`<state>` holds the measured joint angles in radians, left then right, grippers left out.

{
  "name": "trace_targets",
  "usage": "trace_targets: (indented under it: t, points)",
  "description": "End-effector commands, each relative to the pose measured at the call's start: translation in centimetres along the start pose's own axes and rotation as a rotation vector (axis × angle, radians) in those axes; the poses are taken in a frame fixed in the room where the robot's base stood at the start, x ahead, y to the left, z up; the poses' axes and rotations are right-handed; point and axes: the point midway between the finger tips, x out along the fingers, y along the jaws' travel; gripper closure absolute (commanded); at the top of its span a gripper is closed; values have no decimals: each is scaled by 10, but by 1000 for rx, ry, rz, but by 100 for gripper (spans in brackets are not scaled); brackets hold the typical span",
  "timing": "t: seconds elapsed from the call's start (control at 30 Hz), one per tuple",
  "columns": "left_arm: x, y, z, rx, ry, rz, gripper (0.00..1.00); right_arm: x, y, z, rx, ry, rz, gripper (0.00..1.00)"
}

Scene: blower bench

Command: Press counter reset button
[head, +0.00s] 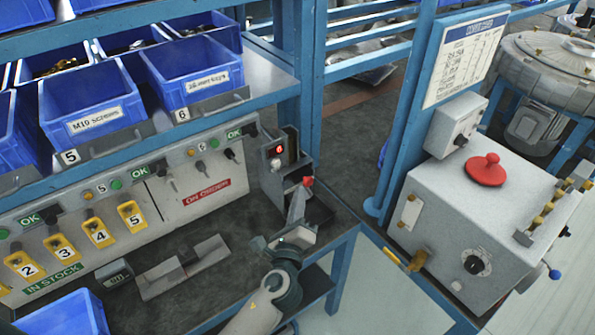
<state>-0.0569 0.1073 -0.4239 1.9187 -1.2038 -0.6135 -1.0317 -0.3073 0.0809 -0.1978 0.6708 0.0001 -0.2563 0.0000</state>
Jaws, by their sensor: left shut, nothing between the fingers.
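The counter (278,151) is a small grey box with a lit red digit, at the right end of the panel on the bench. A small pale round button (275,164) shows below the digit. A red knob-like part (307,181) shows just right of the box, at my fingertips; I cannot tell what it belongs to. My left gripper (300,193) is shut and empty, its fingers pointing up and away in front of the counter. It is close to the box, but I cannot tell whether it touches. My right gripper is out of view.
Blue bins (85,100) stand on the shelf above the panel. Yellow numbered holders (97,232) line the panel at left. A metal bracket (185,267) lies on the dark bench top. A grey control box with a red mushroom button (485,170) stands at right, beyond a floor gap.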

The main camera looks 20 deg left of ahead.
Motion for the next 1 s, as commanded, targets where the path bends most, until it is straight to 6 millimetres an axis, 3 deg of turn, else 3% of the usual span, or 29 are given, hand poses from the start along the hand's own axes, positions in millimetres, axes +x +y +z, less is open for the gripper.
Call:
trace_targets:
  t: [0.13, 0.47, 0.77, 1.0]
  points:
    - [4, -9, -3, 54, 1, -32, 100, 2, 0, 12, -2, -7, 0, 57]
    - [5, -11, -4, 64, 2, -38, 100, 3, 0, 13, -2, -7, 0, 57]
    - [9, -8, 0, 64, 2, -38, 100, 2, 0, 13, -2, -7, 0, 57]
    - [24, 1, 11, 65, 0, -37, 100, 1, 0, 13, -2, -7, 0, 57]
